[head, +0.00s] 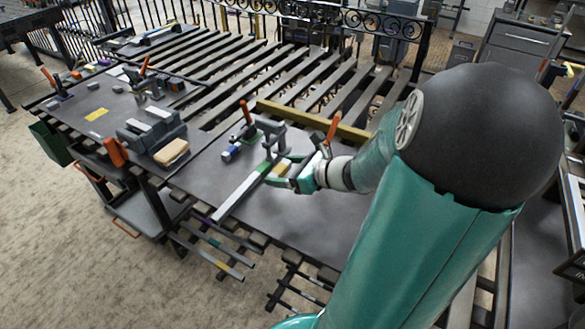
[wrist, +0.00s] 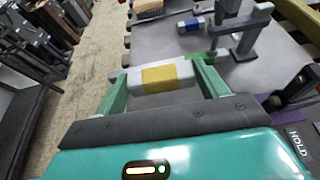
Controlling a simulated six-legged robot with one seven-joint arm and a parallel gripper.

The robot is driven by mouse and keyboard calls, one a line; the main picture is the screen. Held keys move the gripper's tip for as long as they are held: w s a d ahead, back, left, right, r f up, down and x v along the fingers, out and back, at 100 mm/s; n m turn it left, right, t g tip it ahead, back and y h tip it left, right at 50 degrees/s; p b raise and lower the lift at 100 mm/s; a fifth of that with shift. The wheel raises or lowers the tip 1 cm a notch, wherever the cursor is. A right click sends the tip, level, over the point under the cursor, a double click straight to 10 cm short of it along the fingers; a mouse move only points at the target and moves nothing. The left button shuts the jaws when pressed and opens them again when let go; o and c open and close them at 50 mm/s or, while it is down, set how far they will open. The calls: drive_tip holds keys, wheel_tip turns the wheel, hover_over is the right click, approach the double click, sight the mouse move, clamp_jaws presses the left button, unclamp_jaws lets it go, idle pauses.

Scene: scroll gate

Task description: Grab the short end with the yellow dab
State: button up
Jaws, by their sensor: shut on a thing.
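The short end with the yellow dab (wrist: 168,77) is a pale grey bar piece with a yellow band around its middle. In the wrist view it lies crosswise between the two green fingers of my gripper (wrist: 163,82), which are shut on it. In the head view my gripper (head: 284,179) is low over the dark table, and the yellow dab (head: 283,167) shows beside it. A long pale bar (head: 238,197) with a green part lies next to it, pointing to the table's front edge. How the two pieces join is hard to tell.
A grey clamp with an orange-handled lever (head: 246,112) stands just behind, near a small blue-marked block (head: 229,152). Another orange handle (head: 333,127) rises near my wrist. A second table (head: 85,108) with tools is at left.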

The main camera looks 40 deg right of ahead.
sight(272, 173)
drive_tip(key=shift+a+r, duration=0.3)
drive_tip(key=shift+a, duration=0.4)
drive_tip(key=shift+a+r, duration=0.35)
drive_tip(key=shift+a, duration=0.3)
drive_tip(key=shift+a+r, duration=0.3)
drive_tip(key=shift+a, duration=0.4)
